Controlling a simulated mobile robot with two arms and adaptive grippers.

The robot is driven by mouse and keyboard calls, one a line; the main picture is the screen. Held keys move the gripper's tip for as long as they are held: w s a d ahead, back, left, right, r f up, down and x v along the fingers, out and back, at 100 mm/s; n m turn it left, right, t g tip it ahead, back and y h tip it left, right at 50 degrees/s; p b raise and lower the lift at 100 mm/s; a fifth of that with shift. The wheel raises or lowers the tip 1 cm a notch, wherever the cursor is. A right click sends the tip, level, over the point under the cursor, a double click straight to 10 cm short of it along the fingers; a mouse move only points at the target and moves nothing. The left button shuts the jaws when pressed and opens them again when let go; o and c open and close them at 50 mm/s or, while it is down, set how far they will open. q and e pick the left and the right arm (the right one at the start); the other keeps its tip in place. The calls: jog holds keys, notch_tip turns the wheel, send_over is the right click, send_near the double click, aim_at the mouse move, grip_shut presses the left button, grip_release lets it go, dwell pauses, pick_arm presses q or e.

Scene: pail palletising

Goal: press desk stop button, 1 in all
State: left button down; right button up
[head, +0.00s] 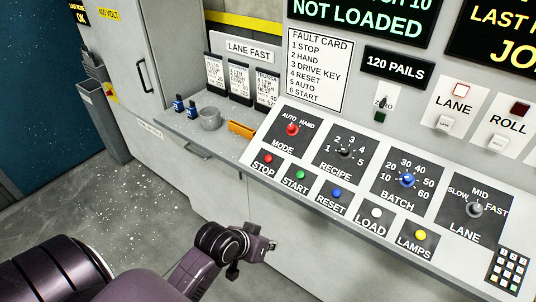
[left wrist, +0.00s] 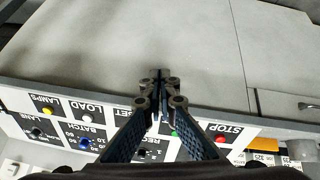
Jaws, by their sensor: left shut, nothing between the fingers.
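The desk's red STOP button (head: 267,160) is the leftmost in the lower row of the sloped control desk (head: 335,222). In the left wrist view the red STOP button (left wrist: 221,139) shows upside down at the lower right, beside the fingers. My left gripper (head: 270,246) is in front of the desk, below the button row, apart from the button. In the left wrist view its fingertips (left wrist: 158,76) are together with nothing between them, and they hide part of the row near START and RESET. My right gripper is not in view.
Next to STOP are the green START button (head: 299,175), blue RESET button (head: 335,192), white LOAD button (head: 376,213) and yellow LAMPS button (head: 420,235). The red MODE knob (head: 292,129) is above. A grey cup (head: 209,118) and orange block (head: 241,128) lie on the left shelf.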

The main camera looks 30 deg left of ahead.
aim_at(269, 158)
pick_arm(q)
jog(key=w+a+r+n+t+y, duration=0.1)
jog(key=w+a+r+n+t, duration=0.3)
jog(key=w+a, duration=0.5)
jog(key=w+a+r+n+t+y, duration=0.1)
jog(key=w+a+r+n+t, duration=0.3)
jog(key=w+a+r+n, duration=0.2)
jog(key=w+a+r, duration=0.2)
jog(key=w+a, duration=0.2)
jog(key=w, duration=0.2)
jog(key=shift+w+a+y, duration=0.15)
jog(key=shift+w+y, duration=0.15)
jog(key=shift+w, duration=0.1)
jog(key=shift+r, duration=0.1)
jog(key=w+f+b, duration=0.1)
jog(key=f+b, duration=0.1)
jog(key=w+f+b, duration=0.1)
jog(key=f+b, duration=0.1)
jog(key=b, duration=0.1)
jog(key=w+f+b, duration=0.2)
jog(key=f, duration=0.1)
jog(key=shift+d+f+b, duration=0.1)
jog(key=shift+d+b, duration=0.1)
jog(key=shift+b, duration=0.2)
jog(key=shift+w+f, duration=0.15)
jog(key=shift+f, duration=0.05)
